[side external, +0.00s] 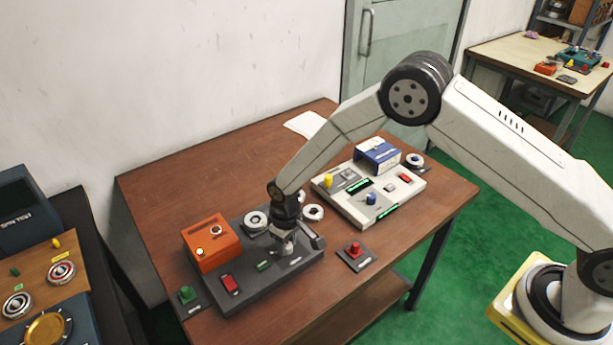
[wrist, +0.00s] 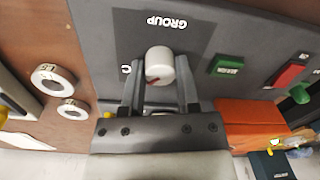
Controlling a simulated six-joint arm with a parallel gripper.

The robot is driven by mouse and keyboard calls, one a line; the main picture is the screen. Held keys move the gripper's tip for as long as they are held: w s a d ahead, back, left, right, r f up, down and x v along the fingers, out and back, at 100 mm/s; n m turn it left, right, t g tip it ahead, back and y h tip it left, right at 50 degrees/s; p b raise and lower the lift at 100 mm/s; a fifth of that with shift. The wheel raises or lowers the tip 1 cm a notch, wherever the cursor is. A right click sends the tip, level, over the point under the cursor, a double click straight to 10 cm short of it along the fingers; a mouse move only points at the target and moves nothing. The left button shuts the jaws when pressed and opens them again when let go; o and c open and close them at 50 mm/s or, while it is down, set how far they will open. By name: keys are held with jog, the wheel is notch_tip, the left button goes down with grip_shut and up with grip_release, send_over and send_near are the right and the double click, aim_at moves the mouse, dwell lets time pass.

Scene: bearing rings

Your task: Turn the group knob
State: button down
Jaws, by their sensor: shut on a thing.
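The group knob (wrist: 159,62) is a pale, rounded knob on a dark grey panel (wrist: 222,30), beside the printed word GROUP, which reads upside down in the wrist view. My gripper (side external: 286,243) is lowered onto the grey panel in the side external view. In the wrist view its two fingers stand one on each side of the knob and are shut on it. A small red mark shows on the knob's lower part. A letter is partly visible left of the knob. In the side external view the gripper mostly hides the knob.
A green button (wrist: 226,65) and a red switch (wrist: 287,75) sit beside the knob. An orange box (side external: 211,243) stands on the panel. A red knob on a plate (side external: 354,250) and a white control box (side external: 335,190) are nearby.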

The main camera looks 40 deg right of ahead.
jog(key=n, duration=0.3)
jog(key=shift+n, duration=2.3)
jog(key=shift+c, duration=1.7)
grip_release()
jog(key=shift+r, duration=0.1)
jog(key=shift+w+r, duration=0.1)
jog(key=shift+r, duration=3.75)
